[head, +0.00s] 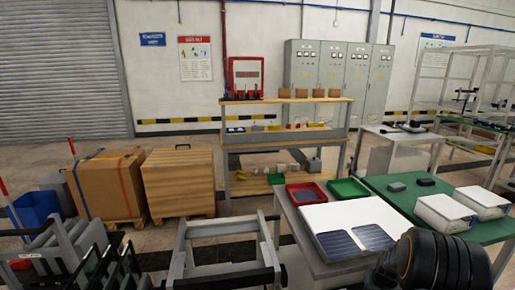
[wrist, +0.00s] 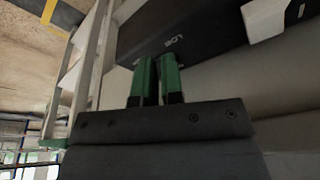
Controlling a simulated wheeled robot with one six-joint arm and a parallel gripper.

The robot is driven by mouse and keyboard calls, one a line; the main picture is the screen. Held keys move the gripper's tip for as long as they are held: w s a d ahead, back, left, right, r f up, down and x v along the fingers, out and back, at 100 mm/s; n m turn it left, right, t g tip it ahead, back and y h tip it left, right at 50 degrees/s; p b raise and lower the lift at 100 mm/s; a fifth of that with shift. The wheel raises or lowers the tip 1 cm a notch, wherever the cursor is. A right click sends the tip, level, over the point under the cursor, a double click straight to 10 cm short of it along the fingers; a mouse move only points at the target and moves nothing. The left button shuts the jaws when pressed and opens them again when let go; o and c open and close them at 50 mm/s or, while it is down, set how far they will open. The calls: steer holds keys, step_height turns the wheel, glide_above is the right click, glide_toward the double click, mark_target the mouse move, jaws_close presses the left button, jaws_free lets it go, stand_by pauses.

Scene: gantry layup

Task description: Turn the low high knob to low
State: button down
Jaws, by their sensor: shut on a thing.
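In the wrist view my gripper (wrist: 157,62) has two green fingers almost together, with a narrow gap between them. Their tips reach the lower edge of a dark panel (wrist: 190,28). Small pale lettering on the panel, seen upside down, stands just above and right of the tips and looks like "LOW". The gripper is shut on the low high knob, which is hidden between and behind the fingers. Its pointing direction cannot be made out. In the head view neither the fingers nor the knob can be seen; my dark arm fills the lower right corner.
A pale block (wrist: 264,18) sits at the panel's right. In the head view a white-topped table (head: 345,215) carries dark sheets (head: 338,244), a red tray (head: 306,194) and a green tray (head: 349,189). White boxes (head: 445,212) stand on a green table (head: 462,182).

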steer(key=shift+s+a+f, duration=0.1)
steer(key=shift+s+f, duration=0.35)
steer(key=shift+s, duration=0.1)
steer(key=shift+w+r+p, duration=0.1)
steer(key=shift+r+p, duration=0.3)
steer(key=shift+r, duration=0.1)
step_height(320, 180, up, 5)
steer(key=p, duration=0.3)
steer(key=shift+w+r, duration=0.1)
steer(key=shift+r, duration=0.1)
steer(key=shift+w+f, duration=0.1)
steer(key=shift+f, duration=0.05)
steer(key=shift+w+f+b, duration=0.1)
steer(key=shift+w+b, duration=0.05)
steer(key=shift+b, duration=0.75)
steer(key=shift+w+a+b, duration=0.1)
steer(key=shift+b, duration=0.65)
steer(key=shift+w+a+r+b, duration=0.2)
steer(key=shift+r+b, duration=0.25)
steer(key=shift+b, duration=0.75)
